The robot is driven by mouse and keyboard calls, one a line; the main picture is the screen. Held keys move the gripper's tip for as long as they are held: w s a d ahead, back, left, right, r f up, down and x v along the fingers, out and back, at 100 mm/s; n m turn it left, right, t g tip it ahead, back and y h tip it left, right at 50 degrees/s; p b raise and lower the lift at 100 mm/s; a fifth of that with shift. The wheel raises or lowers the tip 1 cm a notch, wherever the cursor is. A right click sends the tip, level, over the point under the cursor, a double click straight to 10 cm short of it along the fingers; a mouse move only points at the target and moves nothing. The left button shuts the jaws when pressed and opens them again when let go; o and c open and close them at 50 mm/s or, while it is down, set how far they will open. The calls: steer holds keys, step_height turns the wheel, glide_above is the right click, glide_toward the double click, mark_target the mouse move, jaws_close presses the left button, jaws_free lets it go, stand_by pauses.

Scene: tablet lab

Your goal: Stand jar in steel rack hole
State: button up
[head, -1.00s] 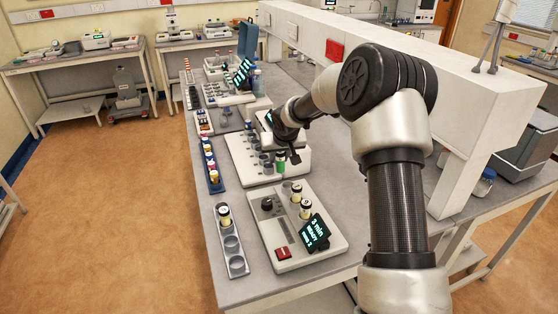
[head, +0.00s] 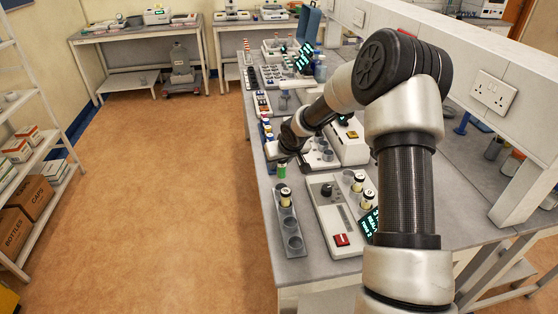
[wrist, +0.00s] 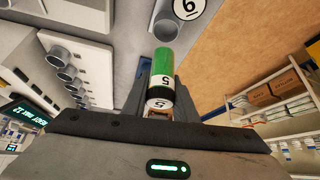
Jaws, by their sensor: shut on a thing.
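My gripper (head: 280,157) is shut on a green jar (head: 281,171). In the wrist view the jar (wrist: 163,62) shows a green body, a dark band and a white label with a 5, and it sits between the fingers. The steel rack (head: 301,253) is a narrow grey strip at the table's left edge. A jar with a pale numbered lid (head: 285,192) stands in its far part; the nearer two holes look empty. The held jar is just beyond the rack's far end in the head view, apparently above the table; its exact height is unclear.
A pale device with a dark knob, a red button (head: 342,240) and jars stands right of the rack. A white device (head: 352,152) with grey cups is behind it. Open floor is at left.

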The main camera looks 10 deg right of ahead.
mark_target(279, 176)
steer(key=shift+f+b, duration=2.15)
steer(key=shift+f, duration=0.95)
steer(key=shift+f+b, duration=0.55)
steer(key=shift+f, duration=0.05)
steer(key=o, duration=1.1)
steer(key=shift+r, duration=0.1)
steer(key=p+v, duration=0.2)
steer(key=v, duration=1.5)
steer(key=shift+s+r, duration=0.1)
